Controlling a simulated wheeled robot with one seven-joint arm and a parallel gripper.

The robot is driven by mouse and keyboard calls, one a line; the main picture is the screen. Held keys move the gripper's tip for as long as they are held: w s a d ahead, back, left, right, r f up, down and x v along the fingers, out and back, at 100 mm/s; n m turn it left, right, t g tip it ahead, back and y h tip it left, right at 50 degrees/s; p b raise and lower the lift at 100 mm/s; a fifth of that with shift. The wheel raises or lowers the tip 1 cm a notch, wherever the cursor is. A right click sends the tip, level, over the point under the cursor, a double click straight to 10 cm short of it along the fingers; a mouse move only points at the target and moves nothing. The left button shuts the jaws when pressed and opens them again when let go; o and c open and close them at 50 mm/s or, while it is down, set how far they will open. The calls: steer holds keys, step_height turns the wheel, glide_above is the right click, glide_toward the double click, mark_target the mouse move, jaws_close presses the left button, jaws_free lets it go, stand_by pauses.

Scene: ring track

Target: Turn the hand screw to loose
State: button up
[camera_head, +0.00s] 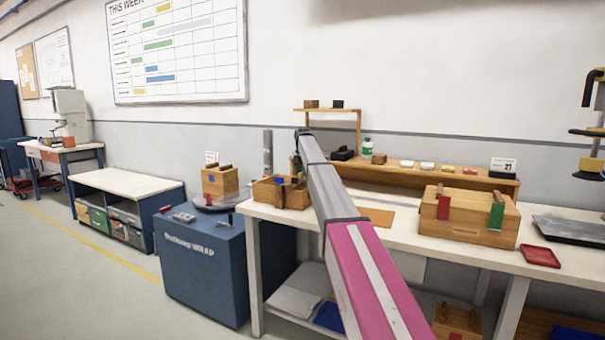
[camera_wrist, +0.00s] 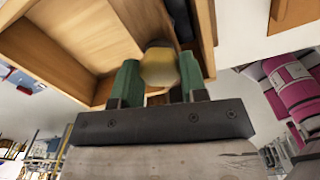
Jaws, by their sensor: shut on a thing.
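In the wrist view my gripper (camera_wrist: 160,78) has its two green fingers on either side of a rounded, yellowish knob (camera_wrist: 159,66) and is shut on it. The knob looks like a handle end of the hand screw; the rest of the screw is mostly hidden or cannot be told apart. Behind the knob is an open wooden box (camera_wrist: 60,38) with inner walls. In the head view this seems to be the small wooden box (camera_head: 266,193) at the bench's left end. My arm hides part of that area, so the grip is not clear there.
A larger wooden chest (camera_head: 470,226) with red and green clamps stands on the white bench (camera_head: 375,230). A red tray (camera_head: 540,256) lies right of it. A wooden shelf (camera_head: 462,178) runs behind. A blue cabinet (camera_head: 205,270) stands left of the bench.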

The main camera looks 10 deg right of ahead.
steer(key=n, duration=0.6)
steer(key=shift+n, duration=0.3)
stand_by(0.5)
steer(key=o, duration=0.9)
steer(key=shift+r, duration=0.1)
step_height(320, 180, up, 11)
steer(key=shift+f, duration=0.15)
